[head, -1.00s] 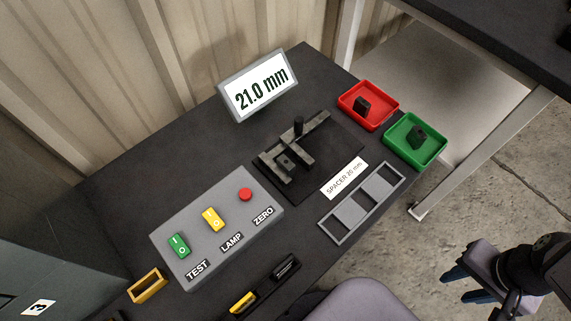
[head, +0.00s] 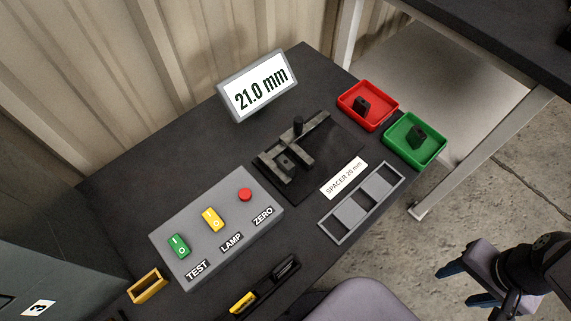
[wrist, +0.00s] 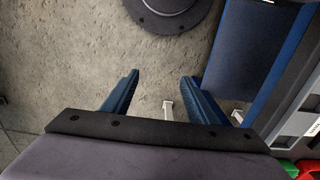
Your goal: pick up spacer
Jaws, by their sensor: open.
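A measuring fixture (head: 308,156) of dark metal stands on the bench, with a small dark block (head: 286,163) at its left part; I cannot tell whether this block is a loose spacer. A label (head: 344,178) reading "SPACER 20 mm" lies in front of it. Black blocks also lie in the red tray (head: 380,123) and the green tray (head: 428,158); the red tray's block (head: 361,104) and the green tray's block (head: 419,133) look alike. My gripper (head: 454,287) is open and empty, over the floor right of the bench. Its blue fingers also show apart in the wrist view (wrist: 160,78).
A display (head: 259,89) reads 21.0 mm. A grey switch box (head: 222,247) and an empty three-slot grey rack (head: 349,238) are on the bench. A chair (head: 365,303) stands at the front edge. The wrist view shows bare floor (wrist: 60,60) below my gripper.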

